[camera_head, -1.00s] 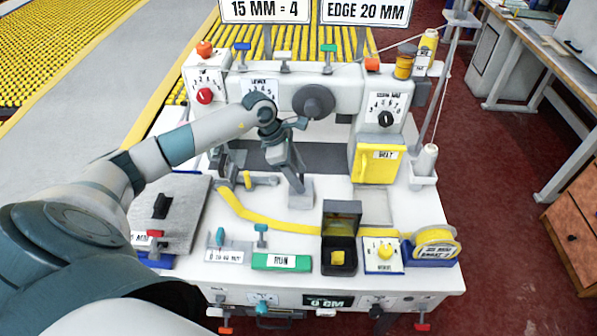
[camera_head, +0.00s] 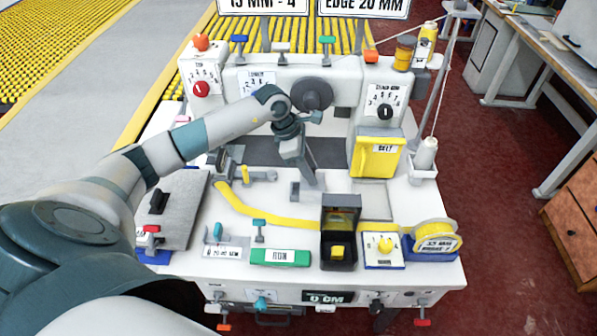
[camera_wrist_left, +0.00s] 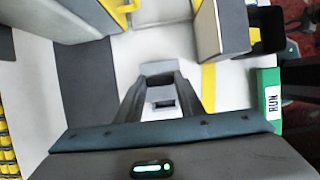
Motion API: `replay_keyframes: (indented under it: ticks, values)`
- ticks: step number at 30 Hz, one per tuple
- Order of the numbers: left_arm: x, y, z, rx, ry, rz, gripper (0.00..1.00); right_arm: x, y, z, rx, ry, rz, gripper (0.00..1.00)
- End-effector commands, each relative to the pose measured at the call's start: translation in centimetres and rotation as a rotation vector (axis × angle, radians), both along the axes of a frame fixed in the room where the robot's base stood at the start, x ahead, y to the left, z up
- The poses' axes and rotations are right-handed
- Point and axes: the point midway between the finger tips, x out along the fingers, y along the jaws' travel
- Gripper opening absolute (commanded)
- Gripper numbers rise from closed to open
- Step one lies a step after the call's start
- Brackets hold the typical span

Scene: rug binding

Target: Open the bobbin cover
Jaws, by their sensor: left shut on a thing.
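The small grey bobbin cover (camera_wrist_left: 158,68) is on the white machine bed, between the tips of my left gripper (camera_wrist_left: 157,80) in the left wrist view. The gripper is shut on it, and its fingers hide much of the cover in the head view, where the gripper (camera_head: 307,180) points down at mid-bed. A small grey-rimmed dark recess (camera_wrist_left: 163,99) shows beside the cover; it also shows just left of the fingertips in the head view (camera_head: 295,192). My right gripper is not in view.
A yellow tape (camera_head: 262,216) runs across the bed in front of the gripper. The green RUN block (camera_head: 281,257), an open black box (camera_head: 339,262) and a tape roll (camera_head: 437,238) stand along the front. A yellow belt cover (camera_head: 377,158) is at the right.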

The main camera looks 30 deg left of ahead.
Motion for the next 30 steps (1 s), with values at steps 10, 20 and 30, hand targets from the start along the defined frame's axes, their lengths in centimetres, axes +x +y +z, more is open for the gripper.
replay_keyframes:
  ticks: [10, 20, 30]
  values:
    - [2.6, -4.2, 0.0, -0.001, -0.003, 0.0, 0.0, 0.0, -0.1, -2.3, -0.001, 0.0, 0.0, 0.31]
    - [2.6, -4.2, 0.1, 0.0, -0.001, 0.0, 0.44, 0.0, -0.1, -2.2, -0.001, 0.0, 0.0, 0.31]
    - [2.6, -4.2, 0.1, 0.0, -0.001, 0.0, 0.53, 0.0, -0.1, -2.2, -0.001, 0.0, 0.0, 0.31]
